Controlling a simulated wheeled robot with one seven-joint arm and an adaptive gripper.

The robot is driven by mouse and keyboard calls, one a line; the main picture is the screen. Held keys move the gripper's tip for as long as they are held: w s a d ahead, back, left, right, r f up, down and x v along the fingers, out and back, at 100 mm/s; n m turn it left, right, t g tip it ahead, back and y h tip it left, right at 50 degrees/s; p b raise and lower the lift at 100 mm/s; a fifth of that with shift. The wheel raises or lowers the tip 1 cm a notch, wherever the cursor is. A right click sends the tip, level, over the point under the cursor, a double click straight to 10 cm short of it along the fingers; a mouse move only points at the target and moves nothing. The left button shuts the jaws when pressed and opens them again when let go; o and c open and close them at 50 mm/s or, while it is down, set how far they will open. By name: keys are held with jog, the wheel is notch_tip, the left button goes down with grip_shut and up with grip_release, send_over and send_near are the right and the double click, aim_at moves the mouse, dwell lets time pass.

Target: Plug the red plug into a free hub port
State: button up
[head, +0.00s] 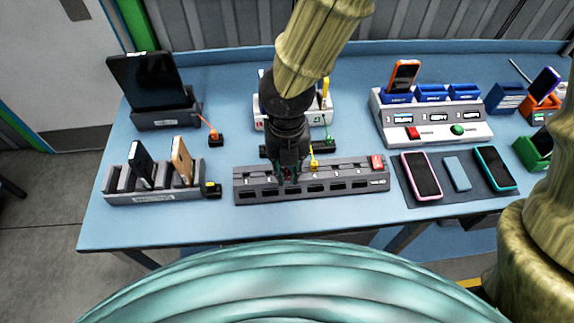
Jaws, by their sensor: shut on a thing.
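The grey hub (345,187) is a long strip with a row of numbered ports and a red switch (377,162) at its right end. My gripper (289,171) points down over the hub's left-middle part and is shut on the red plug (289,177). Only a small red patch of the plug shows between the dark fingers. I cannot tell whether it touches a port or sits in one. A yellow plug (313,160) stands in the hub just right of my gripper. My gripper and wrist hide part of the hub's ports.
A grey rack (155,197) with two devices stands left, a black tablet on a dock (165,118) behind it. An orange plug (215,138) and a black-and-yellow plug (211,188) lie nearby. A white charging station (435,123) and phones on a dark mat (455,165) are right.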

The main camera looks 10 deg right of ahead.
jog(key=shift+w, duration=0.1)
dwell(0.3)
jog(key=p, duration=0.4)
send_near(269, 176)
jog(key=shift+w+r, duration=0.1)
jog(key=shift+w, duration=0.35)
dwell(0.5)
dwell(0.4)
dwell(0.5)
jog(key=shift+f+b, duration=1)
jog(key=shift+f, duration=1.55)
jog(key=shift+f+b, duration=0.3)
jog(key=shift+f, duration=0.35)
dwell(0.7)
jog(key=o, duration=1.3)
jog(key=shift+c, duration=0.2)
